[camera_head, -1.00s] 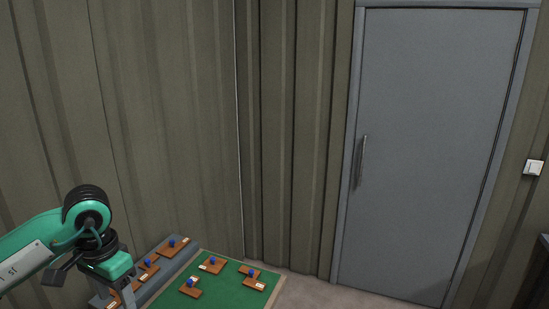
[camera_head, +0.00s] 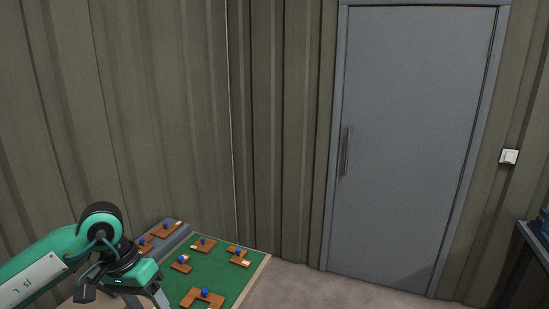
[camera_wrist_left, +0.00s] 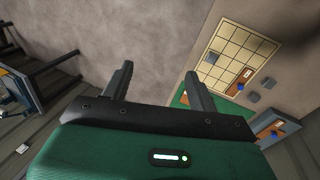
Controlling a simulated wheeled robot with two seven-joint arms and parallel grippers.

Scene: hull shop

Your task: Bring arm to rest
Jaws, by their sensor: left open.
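My left arm, green and black, comes in from the lower left in the head view, with its wrist over the near left side of the green-topped table (camera_head: 229,279). My left gripper (camera_wrist_left: 159,72) is open in the left wrist view. Its two dark fingers stand apart, with nothing between them but the brownish floor beyond. In the head view its fingertips are cut off at the bottom edge. My right gripper is in neither view.
Several brown wooden pieces with blue knobs lie on the table, one a U-shaped piece (camera_head: 202,297). Another lies on a grey strip (camera_head: 178,237). A pale grid board (camera_wrist_left: 239,52) shows in the wrist view. A grey door (camera_head: 415,150) is shut; a dark bench (camera_head: 535,245) stands right.

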